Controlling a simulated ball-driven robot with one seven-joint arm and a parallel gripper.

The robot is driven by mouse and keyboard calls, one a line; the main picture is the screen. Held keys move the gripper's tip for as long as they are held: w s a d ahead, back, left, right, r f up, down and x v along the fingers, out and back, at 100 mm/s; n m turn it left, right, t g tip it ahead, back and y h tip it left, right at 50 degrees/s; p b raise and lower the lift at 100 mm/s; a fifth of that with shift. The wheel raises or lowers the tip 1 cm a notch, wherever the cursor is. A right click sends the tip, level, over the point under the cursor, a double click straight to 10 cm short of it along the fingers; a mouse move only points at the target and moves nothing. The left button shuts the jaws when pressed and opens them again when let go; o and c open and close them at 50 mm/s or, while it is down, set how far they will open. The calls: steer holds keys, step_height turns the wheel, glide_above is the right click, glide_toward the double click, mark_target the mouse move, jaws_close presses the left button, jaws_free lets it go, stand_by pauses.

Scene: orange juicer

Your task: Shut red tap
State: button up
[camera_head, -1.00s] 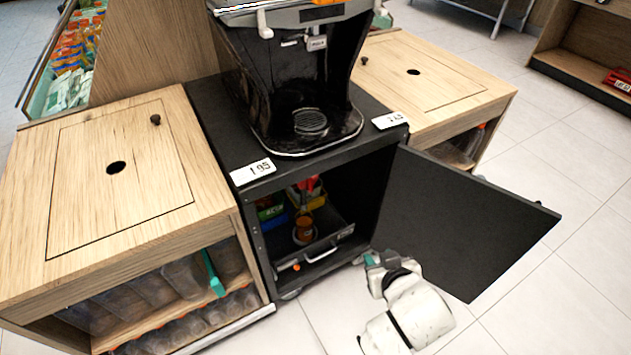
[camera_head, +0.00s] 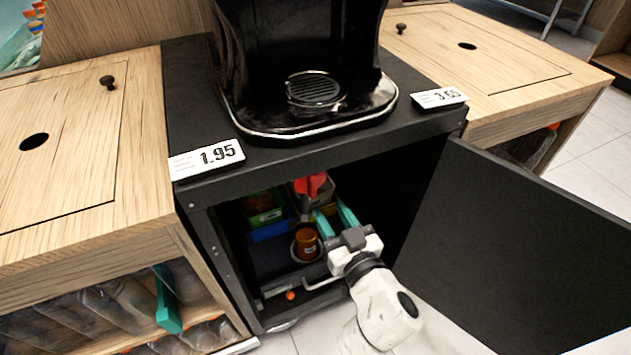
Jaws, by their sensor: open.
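The red tap (camera_head: 310,184) shows inside the open black cabinet, under its top, near the upper middle of the opening. Below it an amber cup or bottle (camera_head: 307,243) stands in a round holder. My gripper (camera_head: 335,217) is at the cabinet opening, with its two teal fingers spread apart and pointing in and up. Nothing shows between the fingers. The fingertips are below and to the right of the red tap and look apart from it. Whether the tap's handle is turned open or shut is too small to tell.
The black cabinet door (camera_head: 530,250) stands wide open on the right. A pull-out tray handle (camera_head: 325,283) is low in front. Green and blue boxes (camera_head: 265,215) sit left inside. The juicer (camera_head: 305,60) stands on top, with price tags (camera_head: 207,158) at the edge.

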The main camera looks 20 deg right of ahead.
mark_target(315, 185)
steer(key=w, duration=1)
steer(key=shift+b, duration=0.4)
jaws_close()
